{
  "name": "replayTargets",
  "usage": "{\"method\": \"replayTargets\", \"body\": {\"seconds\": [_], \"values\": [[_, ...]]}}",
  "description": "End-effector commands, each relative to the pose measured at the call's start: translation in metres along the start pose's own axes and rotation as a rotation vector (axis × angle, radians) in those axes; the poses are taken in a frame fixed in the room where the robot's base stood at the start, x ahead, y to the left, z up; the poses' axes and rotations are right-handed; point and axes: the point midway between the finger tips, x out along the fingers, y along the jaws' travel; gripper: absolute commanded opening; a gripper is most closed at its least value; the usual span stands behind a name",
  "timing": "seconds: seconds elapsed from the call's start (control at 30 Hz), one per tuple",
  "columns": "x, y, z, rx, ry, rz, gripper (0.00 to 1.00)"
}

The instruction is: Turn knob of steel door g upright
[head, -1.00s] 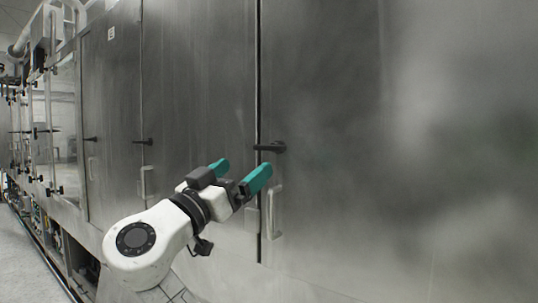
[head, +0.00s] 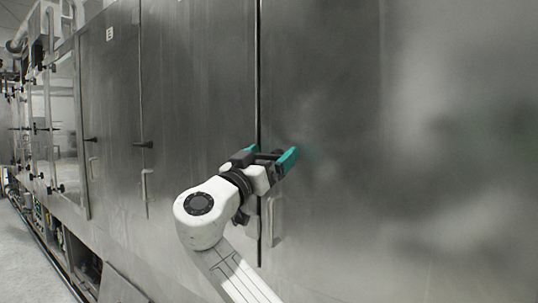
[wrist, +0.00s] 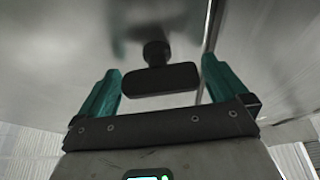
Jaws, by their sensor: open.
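A black knob (wrist: 160,80) with a flat bar grip on a short round stem stands out from a steel door (head: 320,100). In the wrist view its bar lies crosswise between my two teal fingers. In the head view my gripper mostly hides this knob. My gripper (head: 272,152) is open with its fingers on either side of the knob; it also shows in the wrist view (wrist: 162,68). I see a gap between the bar and each finger, and no clear contact. I cannot read a letter on this door.
A vertical steel handle (head: 274,220) sits just below my gripper. A door seam (head: 258,80) runs beside the knob. To the left are more steel doors with black knobs (head: 143,144) and handles (head: 146,185). Floor (head: 28,260) shows at lower left.

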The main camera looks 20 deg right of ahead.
Motion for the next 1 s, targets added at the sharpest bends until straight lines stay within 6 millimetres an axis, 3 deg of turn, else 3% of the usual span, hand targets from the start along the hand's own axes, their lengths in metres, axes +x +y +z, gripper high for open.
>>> {"method": "replayTargets", "body": {"seconds": [0.1, 0.6, 1.0], "values": [[-0.0001, 0.0001, 0.0, 0.0, 0.0, 0.0, 1.0], [-0.0003, 0.0001, -0.0001, 0.0, 0.0, 0.0, 0.52], [-0.0008, -0.0002, 0.001, -0.064, 0.0, -0.029, 0.51]]}}
